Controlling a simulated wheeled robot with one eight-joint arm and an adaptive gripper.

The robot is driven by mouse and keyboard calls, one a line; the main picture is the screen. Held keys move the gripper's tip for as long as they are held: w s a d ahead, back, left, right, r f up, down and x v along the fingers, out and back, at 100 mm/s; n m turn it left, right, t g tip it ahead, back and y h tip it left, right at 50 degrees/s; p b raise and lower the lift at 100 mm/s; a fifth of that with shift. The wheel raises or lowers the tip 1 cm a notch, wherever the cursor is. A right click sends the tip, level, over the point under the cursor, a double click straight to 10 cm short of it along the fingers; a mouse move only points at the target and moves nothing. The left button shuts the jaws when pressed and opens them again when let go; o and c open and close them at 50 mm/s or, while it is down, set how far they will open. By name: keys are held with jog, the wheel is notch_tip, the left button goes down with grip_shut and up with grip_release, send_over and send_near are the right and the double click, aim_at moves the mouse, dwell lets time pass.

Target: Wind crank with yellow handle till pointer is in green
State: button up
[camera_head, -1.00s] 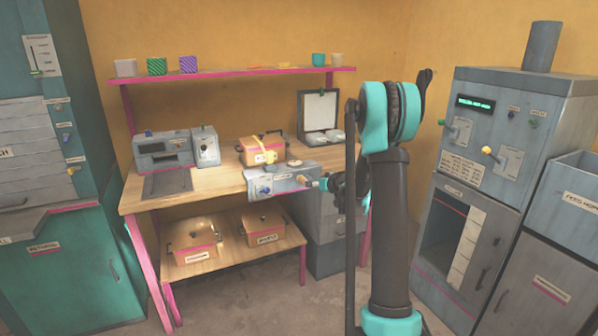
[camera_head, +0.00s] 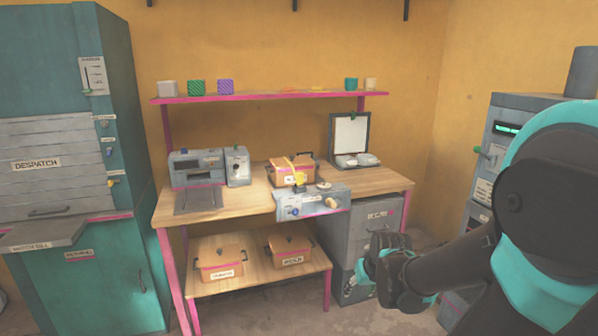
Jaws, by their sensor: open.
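A small yellow handle (camera_head: 112,182) sticks out from the side of the teal cabinet at far left, below a blue one and a green one. It is too small to tell if it is a crank. A white gauge plate (camera_head: 92,75) with a scale sits higher on that cabinet; its pointer's place against any green band is too small to read. A grey bench unit (camera_head: 312,203) has a blue knob and a pale yellow-orange knob (camera_head: 331,202). My gripper (camera_head: 364,280) is open and empty, low in front of the grey drawers, apart from all of these.
The wooden bench (camera_head: 240,207) carries a grey machine (camera_head: 197,165) and an orange box (camera_head: 290,174) with yellow on it. A hatch sill (camera_head: 45,236) juts from the left cabinet. My arm hides much of the right machine (camera_head: 500,150). Floor in front is open.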

jog(key=s+d+f+g+h, duration=0.1)
jog(key=s+d+f, duration=0.1)
jog(key=s, duration=0.5)
jog(key=shift+f+m, duration=0.2)
jog(key=shift+m, duration=0.2)
